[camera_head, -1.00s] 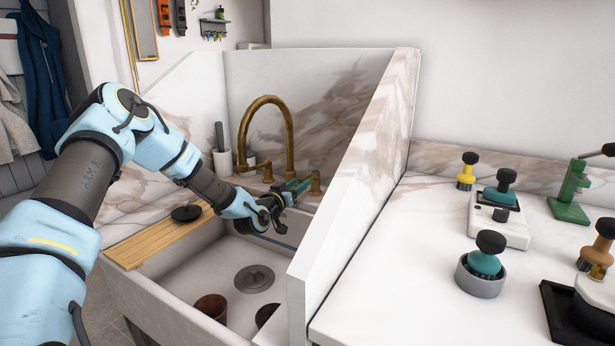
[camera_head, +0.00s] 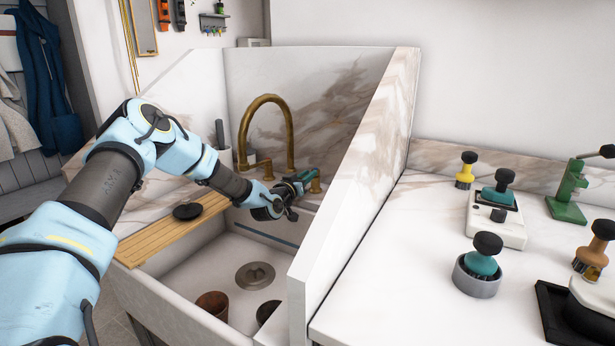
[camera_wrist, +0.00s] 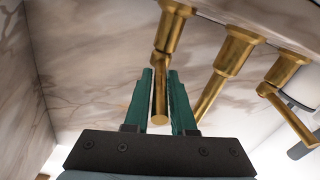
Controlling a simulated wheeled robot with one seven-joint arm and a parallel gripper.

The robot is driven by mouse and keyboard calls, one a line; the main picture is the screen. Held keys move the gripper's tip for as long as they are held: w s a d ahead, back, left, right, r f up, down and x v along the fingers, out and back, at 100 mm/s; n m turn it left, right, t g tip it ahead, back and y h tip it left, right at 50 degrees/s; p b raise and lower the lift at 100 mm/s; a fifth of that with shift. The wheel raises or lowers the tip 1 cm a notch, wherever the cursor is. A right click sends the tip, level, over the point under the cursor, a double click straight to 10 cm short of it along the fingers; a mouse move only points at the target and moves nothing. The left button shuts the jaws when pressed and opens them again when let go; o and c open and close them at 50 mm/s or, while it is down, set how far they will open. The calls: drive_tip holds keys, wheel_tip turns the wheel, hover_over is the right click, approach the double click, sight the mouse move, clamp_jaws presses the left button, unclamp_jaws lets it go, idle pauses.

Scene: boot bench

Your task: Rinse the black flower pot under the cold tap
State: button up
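A dark pot (camera_head: 267,312), which looks like the black flower pot, stands in the sink (camera_head: 185,283), partly hidden by the marble partition. A brown pot (camera_head: 212,304) stands to its left. My gripper (camera_head: 306,182) is at the back right of the sink, at the brass tap's right side. In the wrist view, its green fingers (camera_wrist: 161,88) stand apart on either side of a brass lever (camera_wrist: 159,100). Firm contact with the lever cannot be made out. The tall curved spout (camera_head: 267,120) is left of my gripper. No running water is visible.
The marble partition (camera_head: 352,190) rises close to the right of my gripper. A wooden board (camera_head: 150,240) with a black disc (camera_head: 187,211) spans the sink's left side. Stamp-like tools, including a teal one (camera_head: 482,263), stand on the right counter.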

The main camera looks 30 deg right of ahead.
clamp_jaws()
idle(1.0)
